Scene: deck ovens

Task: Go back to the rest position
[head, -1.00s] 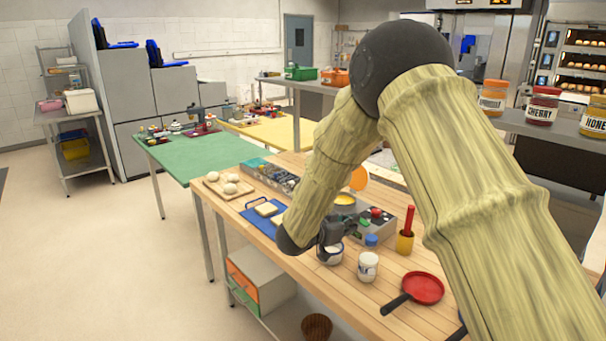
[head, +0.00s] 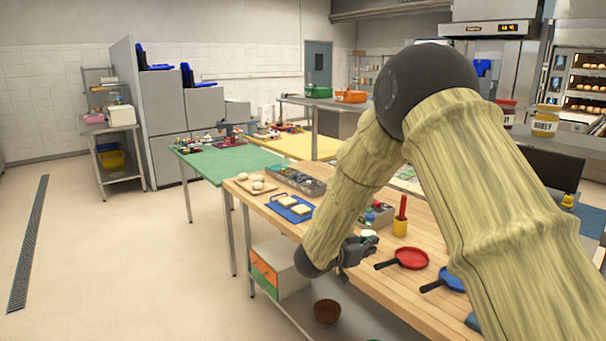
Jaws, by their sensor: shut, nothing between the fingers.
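My arm reaches in from the right side of the head view and bends down toward the wooden table (head: 405,308). My gripper (head: 366,246) is small and dark in the picture, at the table's near edge. It is shut and holds nothing. A red pan (head: 411,258) lies on the table to the right of the gripper, and a blue pan (head: 453,279) lies further right. My arm hides part of the table behind it.
A blue tray (head: 278,208) with pale slabs and a board with dough balls (head: 258,184) are at the table's left end. A yellow holder (head: 400,228) with a red handle stands behind the red pan. A drawer box (head: 275,272) sits below. The floor at left is clear.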

